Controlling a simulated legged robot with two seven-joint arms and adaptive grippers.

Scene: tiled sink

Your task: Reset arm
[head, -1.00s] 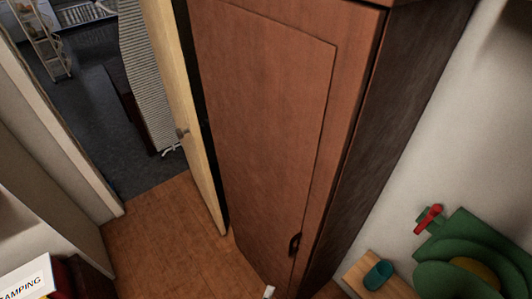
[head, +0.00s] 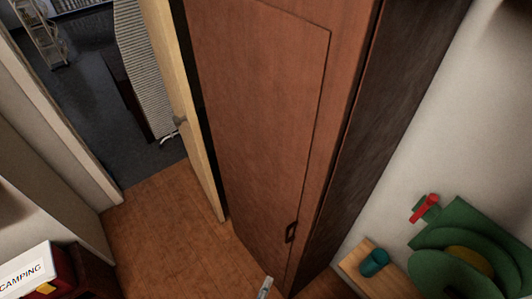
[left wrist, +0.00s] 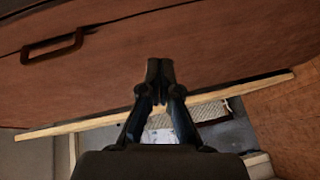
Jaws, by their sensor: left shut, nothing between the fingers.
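My left gripper (left wrist: 160,70) shows in the left wrist view with its dark fingers together and nothing between them. Beyond it is the brown wooden cabinet front (left wrist: 210,45), with a dark handle (left wrist: 54,46) at the upper left. I cannot tell whether the fingertips touch the cabinet. In the head view only a small pale piece, which seems to be part of my arm, shows at the bottom edge. My right gripper is not in view.
The tall cabinet (head: 255,120) fills the middle, its door closed. An open pale door (head: 188,110) stands left of it by a doorway. A box marked CAMPING (head: 25,275) is at lower left.

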